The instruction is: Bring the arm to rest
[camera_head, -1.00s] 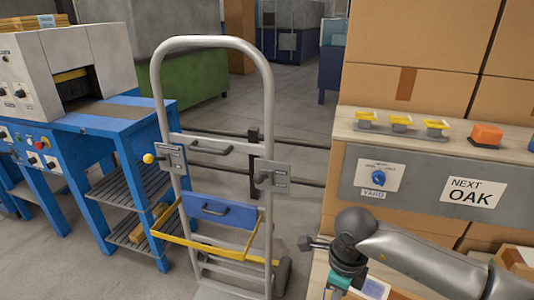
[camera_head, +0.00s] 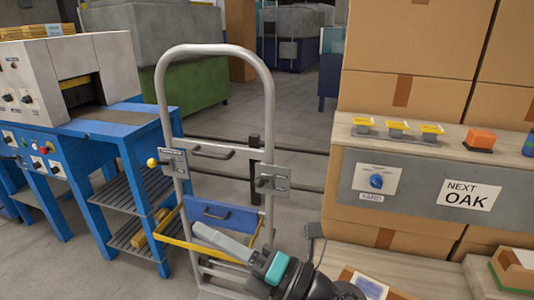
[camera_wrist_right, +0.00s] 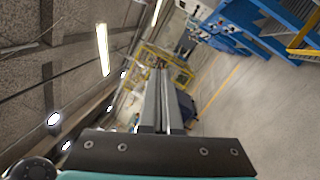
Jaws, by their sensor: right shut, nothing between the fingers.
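My right gripper (camera_head: 205,232) shows at the bottom centre of the head view, with a teal band behind its pale grey fingers. The fingers point up and left, in front of the lower part of the grey tubular trolley (camera_head: 270,110). They overlap the trolley's blue panel and yellow frame in the picture; I cannot tell how near they are. In the right wrist view the two fingers (camera_wrist_right: 163,75) lie together, shut and empty, with open hall beyond them. My left gripper is not in view.
A blue machine (camera_head: 150,120) stands at the left. At the right is a grey-fronted shelf (camera_head: 420,190) with yellow-topped pieces (camera_head: 397,127), an orange block (camera_head: 481,138) and a "NEXT OAK" sign (camera_head: 468,194). Cardboard boxes (camera_head: 430,50) stand behind. Floor shows behind the trolley.

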